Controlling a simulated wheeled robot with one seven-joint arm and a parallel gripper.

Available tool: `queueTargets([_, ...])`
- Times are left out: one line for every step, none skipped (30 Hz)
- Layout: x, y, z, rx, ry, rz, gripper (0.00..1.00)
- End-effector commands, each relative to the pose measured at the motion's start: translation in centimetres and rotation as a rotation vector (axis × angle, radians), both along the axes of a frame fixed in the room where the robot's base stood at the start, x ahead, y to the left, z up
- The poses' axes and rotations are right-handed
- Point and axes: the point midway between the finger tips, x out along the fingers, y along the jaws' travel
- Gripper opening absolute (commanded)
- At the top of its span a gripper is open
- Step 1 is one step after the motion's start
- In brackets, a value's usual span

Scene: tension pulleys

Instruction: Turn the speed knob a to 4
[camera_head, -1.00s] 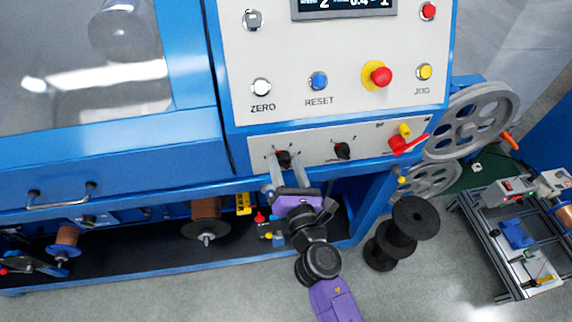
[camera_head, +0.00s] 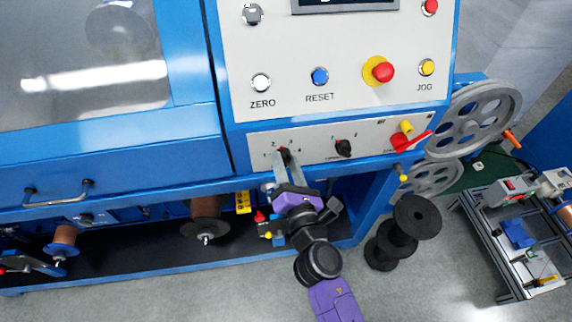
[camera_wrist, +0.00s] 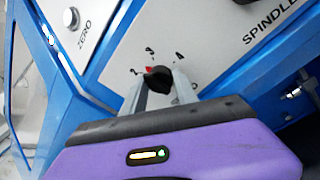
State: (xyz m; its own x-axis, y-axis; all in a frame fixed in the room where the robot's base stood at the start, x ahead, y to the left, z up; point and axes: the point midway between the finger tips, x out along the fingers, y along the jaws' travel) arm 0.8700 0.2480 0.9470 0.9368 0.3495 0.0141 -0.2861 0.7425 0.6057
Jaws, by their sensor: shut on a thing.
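The speed knob (camera_head: 284,154) is a small black dial on the lower grey strip of the blue machine, with numbers around it. My gripper (camera_head: 286,163) reaches up to it from below, its two grey fingers closed on the knob's sides. In the wrist view the knob (camera_wrist: 158,80) sits between the fingertips, and its red mark is at the upper left, near the 3. The 4 stands further right. The knob's lower part is partly hidden by the fingers and the purple gripper body.
A second black knob (camera_head: 343,147) and a red lever (camera_head: 411,141) are to the right on the same strip. Above are the zero button (camera_head: 261,83), reset button (camera_head: 320,76) and red emergency button (camera_head: 382,72). Black spools (camera_head: 416,216) stand below right.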

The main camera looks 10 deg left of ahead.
Motion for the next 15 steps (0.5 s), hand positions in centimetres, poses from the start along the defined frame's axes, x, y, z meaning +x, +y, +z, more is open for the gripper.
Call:
queueTargets([0.12,-0.18,-0.13,0.041,0.008,-0.003,0.0])
queueTargets([0.13,-0.19,-0.15,0.066,0.015,-0.004,0.0])
queueTargets([0.13,-0.2,-0.2,0.102,0.025,-0.004,0.0])
queueTargets([0.14,-0.21,-0.22,0.129,0.033,-0.004,0.0])
queueTargets([0.13,-0.2,-0.23,0.157,0.041,-0.004,0.0])
queueTargets([0.14,-0.22,-0.23,0.194,0.051,-0.004,0.0])
queueTargets([0.14,-0.23,-0.24,0.221,0.058,-0.004,0.0])
queueTargets([0.15,-0.24,-0.27,0.249,0.067,-0.004,0.0])
queueTargets([0.15,-0.25,-0.3,0.285,0.077,-0.004,0.0])
queueTargets([0.15,-0.24,-0.33,0.313,0.085,-0.004,0.0])
queueTargets([0.15,-0.24,-0.33,0.34,0.093,-0.004,0.0])
queueTargets([0.15,-0.24,-0.34,0.377,0.103,-0.004,0.0])
queueTargets([0.15,-0.25,-0.35,0.405,0.111,-0.004,0.0])
queueTargets([0.16,-0.26,-0.37,0.432,0.119,-0.004,0.0])
queueTargets([0.15,-0.25,-0.41,0.468,0.13,-0.004,0.0])
